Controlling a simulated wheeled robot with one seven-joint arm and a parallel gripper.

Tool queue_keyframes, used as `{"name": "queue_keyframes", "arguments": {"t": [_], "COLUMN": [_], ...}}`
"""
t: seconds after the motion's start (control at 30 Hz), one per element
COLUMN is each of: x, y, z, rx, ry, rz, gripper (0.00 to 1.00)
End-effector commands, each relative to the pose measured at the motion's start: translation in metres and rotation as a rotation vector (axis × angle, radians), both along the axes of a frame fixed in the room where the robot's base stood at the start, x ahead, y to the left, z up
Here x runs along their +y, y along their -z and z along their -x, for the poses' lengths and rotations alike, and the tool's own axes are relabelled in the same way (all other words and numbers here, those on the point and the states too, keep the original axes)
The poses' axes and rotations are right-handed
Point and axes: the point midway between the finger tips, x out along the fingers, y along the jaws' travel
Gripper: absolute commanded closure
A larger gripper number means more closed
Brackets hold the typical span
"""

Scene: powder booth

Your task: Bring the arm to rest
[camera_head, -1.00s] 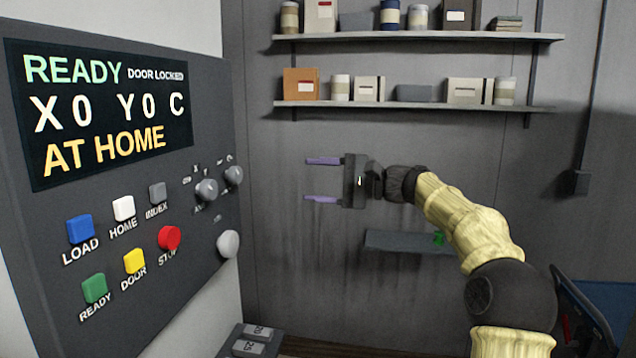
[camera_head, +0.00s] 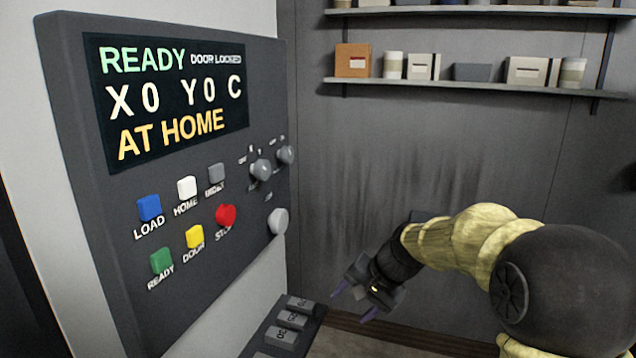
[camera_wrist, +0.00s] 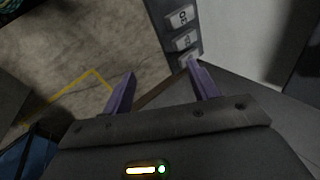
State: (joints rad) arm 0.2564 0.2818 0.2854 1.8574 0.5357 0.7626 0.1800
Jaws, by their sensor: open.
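My gripper (camera_head: 353,303) is low in the middle of the head view, pointing down and to the left, with its two purple fingers apart and nothing between them. In the wrist view my gripper (camera_wrist: 160,88) also shows open and empty above the floor. My arm reaches in from the right, in a pale yellow cover. The control panel (camera_head: 70,180) is to the left of my gripper and apart from it. Its screen (camera_head: 168,95) reads READY, DOOR LOCKED, X0 Y0 C and AT HOME.
Blue, white, grey, green, yellow and red buttons (camera_head: 226,215) and several knobs (camera_head: 278,221) are on the panel. A dark rack with numbered labels (camera_head: 292,320) stands low, close to my gripper. Shelves (camera_head: 480,86) hold boxes and jars. A yellow floor line (camera_wrist: 62,93) shows below.

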Motion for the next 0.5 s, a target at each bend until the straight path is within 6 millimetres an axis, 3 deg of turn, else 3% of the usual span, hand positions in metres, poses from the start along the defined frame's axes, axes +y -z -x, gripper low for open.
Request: {"name": "queue_keyframes", "arguments": {"t": [0.03, 0.2, 0.5], "x": [-0.006, -0.033, -0.071], "y": [0.009, 0.041, 0.075], "z": [0.019, 0.077, 0.178], "rx": [0.003, -0.004, -0.03], "ry": [-0.028, -0.139, -0.386], "rz": [0.069, 0.28, 0.535], "gripper": [0.41, 0.41, 0.41]}}
